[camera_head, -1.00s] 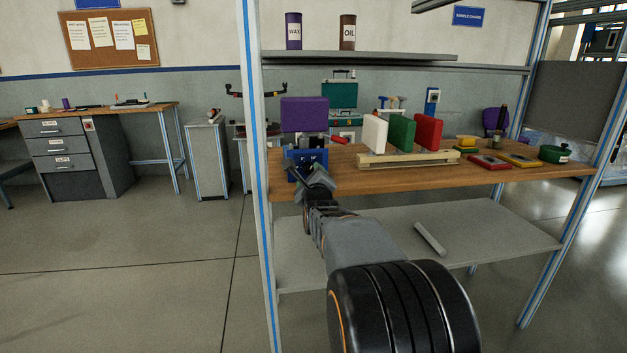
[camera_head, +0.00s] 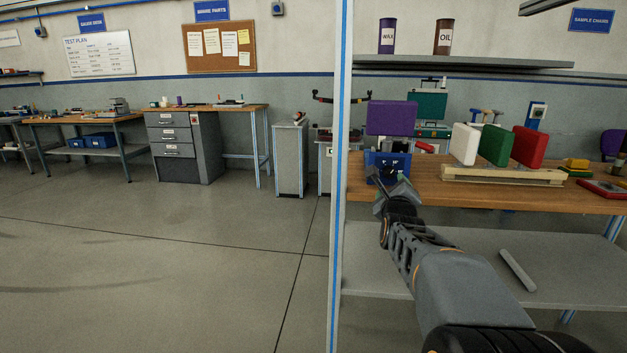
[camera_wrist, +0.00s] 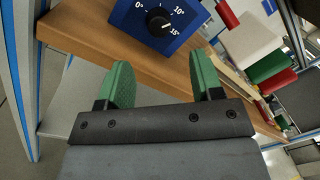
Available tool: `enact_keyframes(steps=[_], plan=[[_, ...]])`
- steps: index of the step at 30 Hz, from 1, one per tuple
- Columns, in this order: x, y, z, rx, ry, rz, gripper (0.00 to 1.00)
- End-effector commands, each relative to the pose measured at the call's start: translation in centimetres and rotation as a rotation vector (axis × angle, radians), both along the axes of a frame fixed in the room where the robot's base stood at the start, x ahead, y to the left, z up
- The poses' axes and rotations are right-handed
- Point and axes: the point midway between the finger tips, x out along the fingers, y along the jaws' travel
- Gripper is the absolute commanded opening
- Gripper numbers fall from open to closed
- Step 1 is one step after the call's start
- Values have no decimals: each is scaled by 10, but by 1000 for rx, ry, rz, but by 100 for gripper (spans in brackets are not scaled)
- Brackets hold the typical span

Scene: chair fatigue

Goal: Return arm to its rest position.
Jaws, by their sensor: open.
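My gripper (camera_head: 385,188) is at the front edge of the wooden bench, near its left post, in the head view. In the wrist view its two green-padded fingers (camera_wrist: 162,85) are spread apart with nothing between them. A blue box with a black dial (camera_wrist: 160,20) lies ahead of the fingertips and apart from them; its pointer is near the 15° mark. In the head view the blue box (camera_head: 392,160) stands on the bench with a purple block above it (camera_head: 391,117). My arm reaches up from the lower right.
The wooden bench (camera_head: 440,195) has a grey lower shelf (camera_head: 470,262) with a grey bar (camera_head: 517,270). A blue-striped post (camera_head: 339,200) stands left of my gripper. White, green and red blocks stand in a wooden rack (camera_head: 500,175). Open floor lies to the left.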

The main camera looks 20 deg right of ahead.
Motion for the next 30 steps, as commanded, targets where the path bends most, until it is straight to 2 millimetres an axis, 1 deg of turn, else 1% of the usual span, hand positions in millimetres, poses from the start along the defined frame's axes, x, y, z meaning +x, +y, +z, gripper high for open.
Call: enact_keyframes(steps=[4, 7, 8, 11, 12, 14, 15, 17, 18, 20, 21, 23, 24, 27, 30], plan=[[0, 5, 6, -22, 32, 9, 60], [-1, 22, 17, -96, 143, 42, 60], [-2, 29, 21, -131, 195, 60, 60], [-10, 62, 35, -300, 414, 153, 60], [-16, 77, 40, -385, 513, 207, 60], [-27, 100, 46, -524, 661, 303, 60], [-37, 115, 50, -624, 753, 375, 60], [-53, 136, 55, -776, 878, 494, 60], [-65, 149, 58, -880, 953, 579, 60], [-84, 167, 62, -1033, 1048, 712, 60], [-97, 177, 65, -1133, 1098, 803, 60], [-117, 191, 70, -1275, 1158, 939, 60], [-130, 199, 72, -1365, 1187, 1028, 60], [-160, 213, 79, -1558, 1224, 1231, 60], [-184, 222, 83, -1704, 1227, 1397, 60]])
